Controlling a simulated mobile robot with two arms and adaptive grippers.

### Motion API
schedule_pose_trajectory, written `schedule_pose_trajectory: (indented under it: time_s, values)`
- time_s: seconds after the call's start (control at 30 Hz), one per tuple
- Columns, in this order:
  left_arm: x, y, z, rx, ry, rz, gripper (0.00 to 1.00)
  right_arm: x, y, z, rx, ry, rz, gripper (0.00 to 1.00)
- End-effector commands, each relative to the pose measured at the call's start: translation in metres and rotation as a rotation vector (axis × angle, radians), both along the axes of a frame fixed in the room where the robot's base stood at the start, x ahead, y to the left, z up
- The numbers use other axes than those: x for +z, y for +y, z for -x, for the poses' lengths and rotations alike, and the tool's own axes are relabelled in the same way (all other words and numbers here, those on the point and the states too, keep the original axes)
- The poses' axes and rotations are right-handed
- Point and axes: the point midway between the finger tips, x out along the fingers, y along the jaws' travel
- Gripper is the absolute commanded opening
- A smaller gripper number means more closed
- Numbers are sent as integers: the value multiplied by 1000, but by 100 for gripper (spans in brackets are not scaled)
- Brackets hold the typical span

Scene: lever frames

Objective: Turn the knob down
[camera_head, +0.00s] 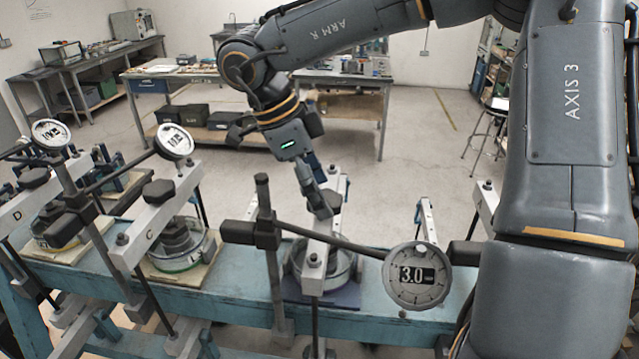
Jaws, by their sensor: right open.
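The middle lever frame has a pale beam (316,255) over a round glass-walled dish (343,266) on a dark blue pad. My right gripper (321,207) reaches down from above to the top of this beam. It is open, and a dark knob seems to be at its fingertips. The fingers partly hide the knob, so I cannot tell whether they touch it. A round dial gauge (417,276) in front reads about 3.0. My left gripper is not in view.
Lever frames marked C (150,235) and D (20,208), with their own dark knobs and gauges, stand at left on the blue bench (380,305). A dark upright post (268,255) with a rod stands close left of my gripper. Workbenches and open floor lie behind.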

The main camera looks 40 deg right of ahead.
Motion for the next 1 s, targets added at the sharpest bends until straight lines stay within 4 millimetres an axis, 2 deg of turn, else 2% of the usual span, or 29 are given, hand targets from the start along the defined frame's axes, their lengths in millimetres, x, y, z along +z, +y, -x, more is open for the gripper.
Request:
schedule_pose_trajectory:
  time_s: [0.33,0.6,1.0]
  values:
    - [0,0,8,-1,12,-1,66,-4,-1,1,0,0,0,74]
    - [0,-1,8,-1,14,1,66,-4,-1,1,0,-1,-1,22]
    - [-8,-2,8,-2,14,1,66,-5,-1,0,-69,0,-1,21]
